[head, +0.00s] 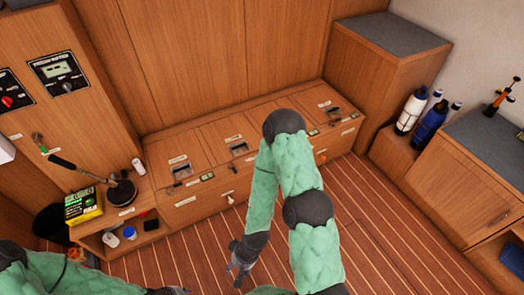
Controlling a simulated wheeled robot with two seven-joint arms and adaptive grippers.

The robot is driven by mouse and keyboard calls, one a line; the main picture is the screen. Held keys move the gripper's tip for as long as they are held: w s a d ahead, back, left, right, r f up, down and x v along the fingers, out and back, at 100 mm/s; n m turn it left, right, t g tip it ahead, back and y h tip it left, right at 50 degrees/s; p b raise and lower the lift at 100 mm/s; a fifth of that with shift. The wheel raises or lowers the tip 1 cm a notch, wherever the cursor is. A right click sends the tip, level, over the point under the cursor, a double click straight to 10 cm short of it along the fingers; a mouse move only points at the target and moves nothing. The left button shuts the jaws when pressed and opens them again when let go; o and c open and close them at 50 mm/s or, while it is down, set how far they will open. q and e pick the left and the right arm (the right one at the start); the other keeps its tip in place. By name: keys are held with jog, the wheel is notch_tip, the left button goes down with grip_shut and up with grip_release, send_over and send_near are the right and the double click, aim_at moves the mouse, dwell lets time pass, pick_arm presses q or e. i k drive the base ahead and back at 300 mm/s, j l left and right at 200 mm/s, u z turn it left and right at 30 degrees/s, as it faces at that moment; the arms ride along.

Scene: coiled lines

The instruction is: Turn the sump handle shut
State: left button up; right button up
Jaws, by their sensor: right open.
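I cannot read any label that names the sump handle. Small handles show on the front of the low wooden bench: a pale one (231,199) near its middle, and an orange one (320,158) further right, partly hidden by my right arm. A small lever (39,142) with a green tag is on the left panel. My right gripper (236,270) is open and empty over the floor, below the pale handle in the picture and apart from it. My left gripper (172,291) is at the bottom edge, partly cut off; its jaws are unclear.
Bench lids have dark latches (181,172). White and blue cylinders (429,120) stand at right by a cabinet (470,190). The striped floor (375,225) is clear.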

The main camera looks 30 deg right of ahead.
aim_at(235, 171)
jog(key=i+j+z, duration=0.6)
jog(key=i+j, duration=0.3)
jog(key=i+j+z, duration=0.3)
jog(key=j, duration=0.35)
jog(key=i, duration=0.05)
